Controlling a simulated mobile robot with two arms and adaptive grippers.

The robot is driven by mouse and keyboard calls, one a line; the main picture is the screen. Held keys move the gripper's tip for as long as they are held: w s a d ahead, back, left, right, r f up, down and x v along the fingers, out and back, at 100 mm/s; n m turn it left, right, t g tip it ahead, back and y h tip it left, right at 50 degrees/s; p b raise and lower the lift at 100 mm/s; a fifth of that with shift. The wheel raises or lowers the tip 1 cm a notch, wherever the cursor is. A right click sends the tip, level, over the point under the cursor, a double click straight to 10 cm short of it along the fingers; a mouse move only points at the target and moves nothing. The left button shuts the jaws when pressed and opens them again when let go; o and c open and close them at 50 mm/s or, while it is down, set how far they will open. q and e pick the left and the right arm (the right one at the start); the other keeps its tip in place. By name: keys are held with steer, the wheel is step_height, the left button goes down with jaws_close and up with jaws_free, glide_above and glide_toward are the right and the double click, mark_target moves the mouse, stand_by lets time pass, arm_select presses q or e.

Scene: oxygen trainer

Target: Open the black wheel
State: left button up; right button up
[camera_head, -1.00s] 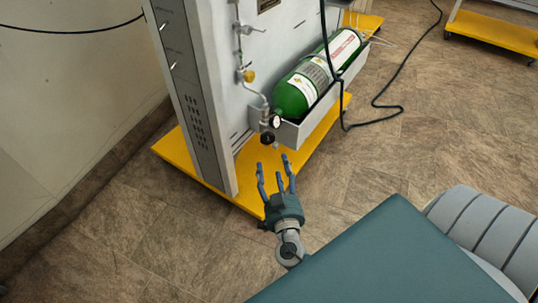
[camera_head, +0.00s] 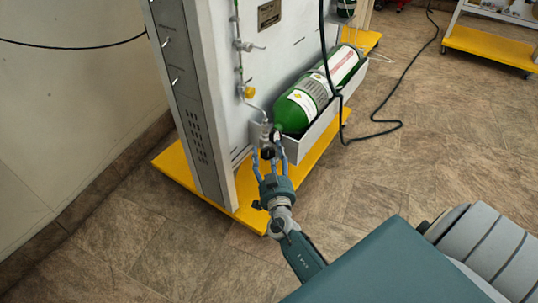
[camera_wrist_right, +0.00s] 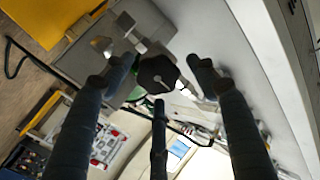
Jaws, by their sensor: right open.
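The black wheel (camera_head: 267,153) is a small dark knob at the valve end of the green oxygen cylinder (camera_head: 297,108), near the pressure gauge. In the right wrist view the black wheel (camera_wrist_right: 157,74) looks many-sided and lies between my fingertips. My right gripper (camera_head: 269,160) is open, with its fingers spread around the wheel in the head view. It also shows in the right wrist view (camera_wrist_right: 160,80), with two fingers at the sides and one below. I cannot tell whether any finger touches the wheel. My left gripper is not in view.
The cylinder lies in a grey tray (camera_head: 322,130) on the side of the grey panel (camera_head: 190,100). A yellow base (camera_head: 245,215) stands under it. A black cable (camera_head: 385,120) crosses the floor at right. A valve pipe with a yellow fitting (camera_head: 249,92) runs above the wheel.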

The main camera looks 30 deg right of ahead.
steer(key=c, duration=1.1)
steer(key=shift+w+r, duration=0.1)
